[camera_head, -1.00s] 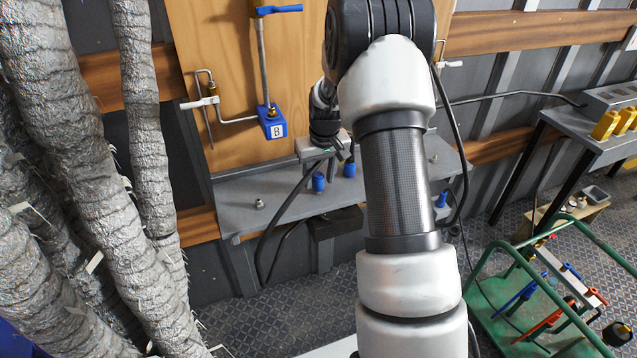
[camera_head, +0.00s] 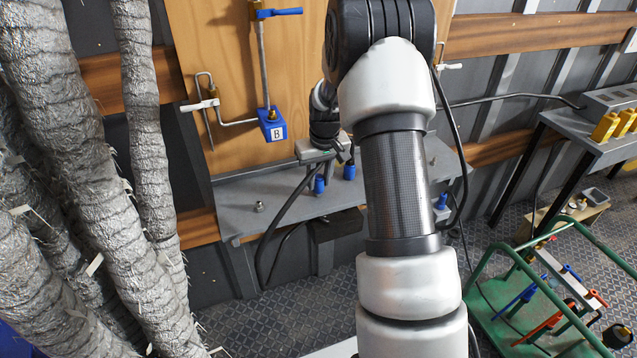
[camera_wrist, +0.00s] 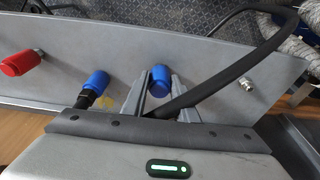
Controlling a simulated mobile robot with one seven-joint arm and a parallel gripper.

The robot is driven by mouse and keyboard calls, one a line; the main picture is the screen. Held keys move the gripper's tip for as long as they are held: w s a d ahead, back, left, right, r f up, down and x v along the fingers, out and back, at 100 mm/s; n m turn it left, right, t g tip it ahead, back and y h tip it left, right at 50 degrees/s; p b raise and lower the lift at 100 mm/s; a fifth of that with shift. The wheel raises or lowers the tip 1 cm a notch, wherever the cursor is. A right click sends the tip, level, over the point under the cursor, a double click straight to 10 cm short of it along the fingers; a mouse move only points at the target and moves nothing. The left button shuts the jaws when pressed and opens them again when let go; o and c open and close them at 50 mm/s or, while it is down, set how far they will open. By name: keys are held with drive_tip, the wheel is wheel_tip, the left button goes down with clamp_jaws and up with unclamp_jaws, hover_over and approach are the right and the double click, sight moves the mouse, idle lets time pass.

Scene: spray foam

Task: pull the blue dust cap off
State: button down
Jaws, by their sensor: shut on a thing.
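A blue dust cap (camera_wrist: 160,77) shows between the fingertips of my gripper (camera_wrist: 158,84) in the wrist view. The jaws are shut on it. In the head view this cap (camera_head: 319,184) is low at the shelf, just under my gripper (camera_head: 322,171). What lies beneath the cap is hidden. A second blue cap (camera_wrist: 97,80) sits on a dark fitting to the left in the wrist view, apart from the fingers. It also shows in the head view (camera_head: 349,172), right of the held one.
A grey shelf (camera_head: 240,200) carries the fittings, including a red cap (camera_wrist: 22,62) and a bare metal fitting (camera_wrist: 246,84). A black hose (camera_wrist: 235,75) loops close by my gripper. A wooden panel (camera_head: 225,75) with a blue block B (camera_head: 272,124) stands behind.

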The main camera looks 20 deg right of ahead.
drive_tip(key=shift+r, duration=0.1)
drive_tip(key=shift+r+p, duration=1.85)
drive_tip(key=shift+r, duration=1.35)
drive_tip(key=w+a+r+p, duration=0.2)
drive_tip(key=w+r+p, duration=0.25)
drive_tip(key=r, duration=0.35)
wheel_tip(320, 180, up, 17)
drive_tip(key=p, duration=0.5)
hover_over(319, 178)
drive_tip(key=w+a, duration=0.8)
drive_tip(key=w, duration=0.1)
drive_tip(key=shift+w+a+f, duration=0.1)
drive_tip(key=shift+w, duration=0.05)
drive_tip(key=shift+f, duration=0.1)
wheel_tip(319, 178, down, 7)
drive_tip(key=b, duration=0.3)
drive_tip(key=shift+w, duration=0.45)
